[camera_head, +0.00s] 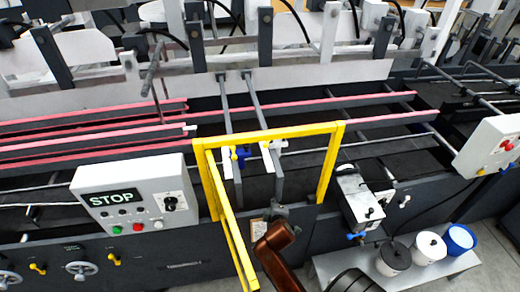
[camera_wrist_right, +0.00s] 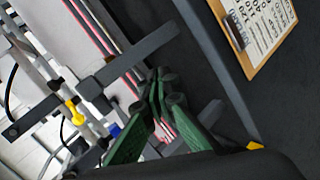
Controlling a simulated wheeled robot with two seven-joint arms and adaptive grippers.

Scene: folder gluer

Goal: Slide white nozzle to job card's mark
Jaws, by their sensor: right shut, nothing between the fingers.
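My right gripper (camera_head: 274,211) is below the front bar of the yellow guard frame in the head view, at the end of a brown arm link. In the right wrist view its green fingers (camera_wrist_right: 162,80) are shut and empty. A small white piece (camera_head: 280,144), possibly the white nozzle, sits on a dark bar inside the guard, apart from the gripper. A blue knob (camera_head: 240,154) is left of it; blue also shows in the wrist view (camera_wrist_right: 115,130). My left gripper is out of view.
The yellow guard frame (camera_head: 270,135) surrounds the bars. A STOP control panel (camera_head: 135,195) stands left. A white metal box unit (camera_head: 358,197) stands right, with several pots on a grey shelf (camera_head: 400,280) below it. Red-edged rails run behind.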

